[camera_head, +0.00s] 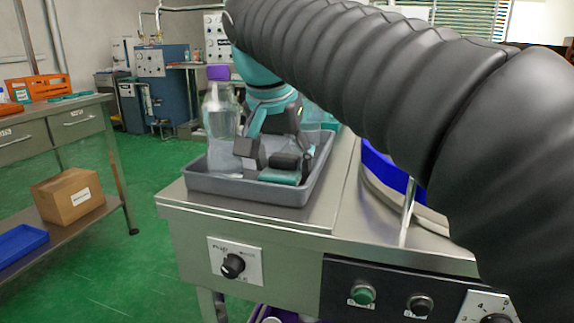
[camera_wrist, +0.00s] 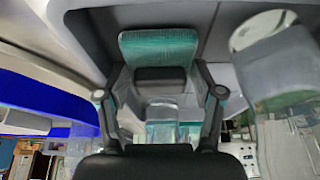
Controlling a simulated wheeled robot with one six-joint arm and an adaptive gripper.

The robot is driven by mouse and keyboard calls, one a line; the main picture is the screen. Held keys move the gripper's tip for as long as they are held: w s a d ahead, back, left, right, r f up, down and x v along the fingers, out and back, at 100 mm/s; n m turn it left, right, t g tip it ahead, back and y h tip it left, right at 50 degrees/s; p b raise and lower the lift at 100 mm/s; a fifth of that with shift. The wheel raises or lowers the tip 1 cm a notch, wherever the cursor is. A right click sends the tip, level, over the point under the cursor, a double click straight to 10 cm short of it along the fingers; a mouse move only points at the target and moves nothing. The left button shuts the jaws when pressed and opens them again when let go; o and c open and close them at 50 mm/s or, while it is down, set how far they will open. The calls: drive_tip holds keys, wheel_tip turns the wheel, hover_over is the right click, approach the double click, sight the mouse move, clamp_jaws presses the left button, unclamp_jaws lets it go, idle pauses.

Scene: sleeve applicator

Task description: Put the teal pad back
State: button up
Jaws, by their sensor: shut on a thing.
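The teal pad (camera_head: 280,177) is low in the grey tray (camera_head: 245,190), near its front right, in the head view. In the wrist view it shows as a ribbed teal face (camera_wrist: 158,45) with a dark grey block against it. My gripper (camera_head: 271,160) reaches down into the tray. Its two fingers (camera_wrist: 160,82) stand on either side of the dark block, shut on the pad. The pad's underside is hidden, so I cannot tell if it touches the tray floor.
A clear bottle with a purple cap (camera_head: 218,112) stands in the tray, close left of my gripper. It shows on the right in the wrist view (camera_wrist: 275,75). A blue curved part (camera_head: 385,170) lies right of the tray. The steel top (camera_head: 325,205) in front is bare.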

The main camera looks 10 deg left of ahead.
drive_tip(key=shift+f, duration=0.15)
drive_tip(key=o, duration=0.9)
drive_tip(key=p+v, duration=0.3)
drive_tip(key=v, duration=0.9)
drive_tip(key=shift+w, duration=0.1)
drive_tip(key=shift+d, duration=0.1)
